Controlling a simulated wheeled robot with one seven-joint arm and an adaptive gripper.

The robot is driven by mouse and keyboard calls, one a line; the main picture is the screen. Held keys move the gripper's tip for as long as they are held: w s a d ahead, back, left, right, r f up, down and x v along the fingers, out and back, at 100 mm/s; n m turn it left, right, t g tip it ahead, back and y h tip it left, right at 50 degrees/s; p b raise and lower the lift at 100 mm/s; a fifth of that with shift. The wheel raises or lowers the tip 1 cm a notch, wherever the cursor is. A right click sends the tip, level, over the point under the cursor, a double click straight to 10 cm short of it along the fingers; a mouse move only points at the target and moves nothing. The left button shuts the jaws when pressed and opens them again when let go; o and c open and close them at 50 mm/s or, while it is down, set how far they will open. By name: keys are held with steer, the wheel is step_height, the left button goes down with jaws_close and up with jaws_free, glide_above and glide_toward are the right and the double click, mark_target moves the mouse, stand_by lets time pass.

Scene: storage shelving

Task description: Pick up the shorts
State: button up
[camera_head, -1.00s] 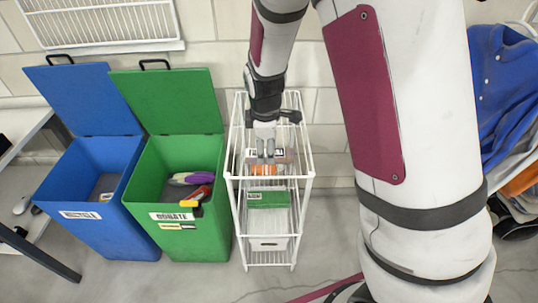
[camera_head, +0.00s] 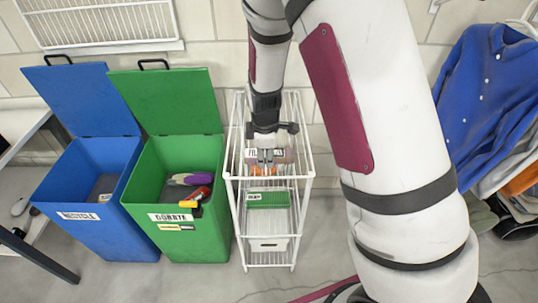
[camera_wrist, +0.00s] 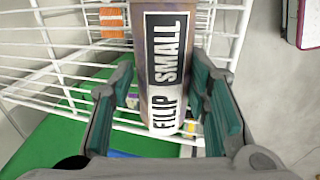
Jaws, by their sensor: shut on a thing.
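No shorts can be made out for certain; hanging clothes at the far right of the head view include a blue shirt (camera_head: 487,85), with white and orange cloth partly hidden behind it. My gripper (camera_head: 266,157) is over the top of the white wire rack. In the wrist view, its green-padded fingers (camera_wrist: 168,112) are on both sides of a book-like thing with a black-and-white "FILIP SMALL" label (camera_wrist: 163,70). My gripper is shut on this thing, at the rack's top level.
The white wire rack (camera_head: 299,200) has lower shelves holding a green-and-white item. To its left stand an open green bin (camera_head: 180,240) labelled donate, with several things inside, and an open blue bin (camera_head: 90,235) labelled recycle. Clear floor lies before the rack.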

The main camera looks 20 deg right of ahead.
steer(key=shift+r, duration=0.5)
steer(key=v, duration=0.3)
steer(key=shift+a+f, duration=0.1)
steer(key=shift+a, duration=0.1)
steer(key=s+a+p, duration=0.1)
steer(key=s+a, duration=0.3)
steer(key=s, duration=0.2)
steer(key=s+a+r+p, duration=0.1)
steer(key=s+a, duration=0.2)
steer(key=s, duration=0.4)
steer(key=shift+a+r, duration=0.15)
steer(key=shift+a, duration=0.2)
